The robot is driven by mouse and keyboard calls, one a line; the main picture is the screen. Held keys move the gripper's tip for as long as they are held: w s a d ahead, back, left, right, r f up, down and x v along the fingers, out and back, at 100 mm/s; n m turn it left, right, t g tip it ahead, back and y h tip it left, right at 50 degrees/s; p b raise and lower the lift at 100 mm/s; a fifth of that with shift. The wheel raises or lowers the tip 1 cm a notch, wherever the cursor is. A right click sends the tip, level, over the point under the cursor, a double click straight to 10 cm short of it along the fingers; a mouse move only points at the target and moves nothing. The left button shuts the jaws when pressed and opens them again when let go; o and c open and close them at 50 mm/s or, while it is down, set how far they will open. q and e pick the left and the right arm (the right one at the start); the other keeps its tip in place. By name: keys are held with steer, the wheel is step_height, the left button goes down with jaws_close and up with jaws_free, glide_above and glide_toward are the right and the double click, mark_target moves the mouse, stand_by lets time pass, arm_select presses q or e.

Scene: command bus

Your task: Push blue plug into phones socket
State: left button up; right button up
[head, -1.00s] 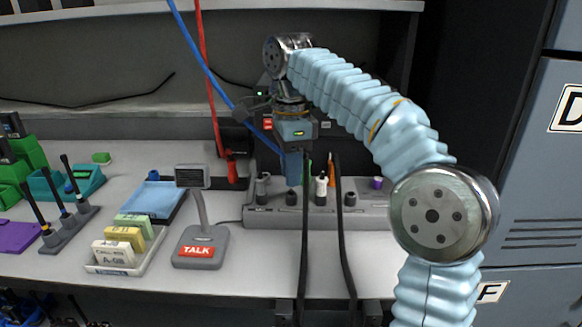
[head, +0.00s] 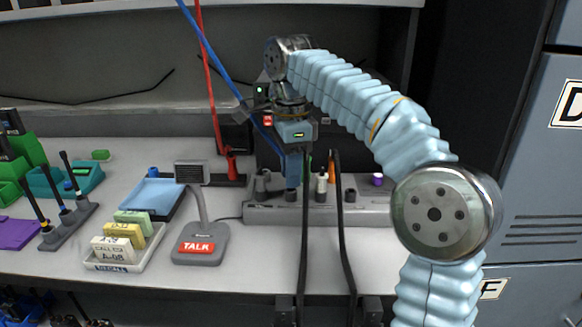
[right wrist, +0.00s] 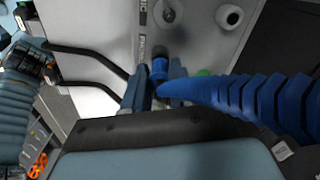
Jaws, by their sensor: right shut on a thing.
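The blue plug (right wrist: 159,70) is between the fingers of my right gripper (right wrist: 154,88) in the right wrist view, with its thick ribbed blue cable (right wrist: 240,97) running off to the right. In the head view the right gripper (head: 292,168) is shut on the plug and points down over the grey socket strip (head: 325,214). The plug's tip is at or just above a dark socket (head: 291,195); I cannot tell how deep it sits. The socket labels are too small to read in the head view. My left gripper is not in view.
An orange plug (head: 331,172) and a red plug (head: 231,166) are nearby. A TALK microphone (head: 199,248) and a card tray (head: 128,262) stand to the left. Desk in front is mostly clear.

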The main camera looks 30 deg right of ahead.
steer(key=shift+f, duration=0.65)
stand_by(1.1)
steer(key=o, duration=0.9)
